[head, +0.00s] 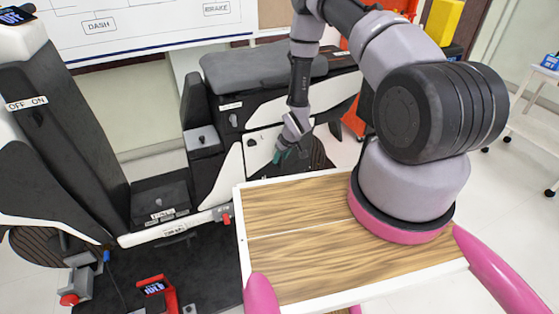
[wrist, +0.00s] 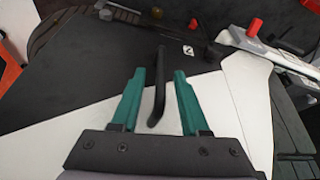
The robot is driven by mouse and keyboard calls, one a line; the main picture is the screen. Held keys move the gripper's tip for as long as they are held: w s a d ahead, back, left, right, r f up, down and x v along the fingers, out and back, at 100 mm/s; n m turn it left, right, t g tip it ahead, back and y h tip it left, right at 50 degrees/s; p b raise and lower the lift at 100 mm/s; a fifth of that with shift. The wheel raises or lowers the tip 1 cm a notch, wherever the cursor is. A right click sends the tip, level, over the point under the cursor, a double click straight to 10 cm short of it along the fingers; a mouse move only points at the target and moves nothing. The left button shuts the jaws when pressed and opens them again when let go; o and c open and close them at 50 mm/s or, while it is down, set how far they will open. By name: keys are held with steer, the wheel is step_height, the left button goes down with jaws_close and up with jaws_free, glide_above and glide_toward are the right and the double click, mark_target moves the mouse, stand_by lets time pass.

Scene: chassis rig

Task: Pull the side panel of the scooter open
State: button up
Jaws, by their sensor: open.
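The scooter (head: 263,66) stands beyond the wooden-topped table in the head view, with a grey seat and a black and white body. Its side panel (head: 258,146) is white and black and is partly hidden by my arm. In the wrist view the panel (wrist: 90,75) fills much of the picture. A black bar handle (wrist: 158,88) stands out between my fingers. My gripper (wrist: 159,75) has two green fingers, apart, one on each side of the handle, with visible gaps. In the head view my gripper (head: 284,155) is small and low beside the panel.
A wooden-topped table (head: 285,205) with a white rim lies in front of the scooter. A grey lever part with a red knob (wrist: 255,27) is at the wrist view's upper right. A red device (head: 157,292) sits at the head view's lower left.

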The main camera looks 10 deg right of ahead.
steer(key=shift+x, duration=1.25)
jaws_close()
stand_by(0.5)
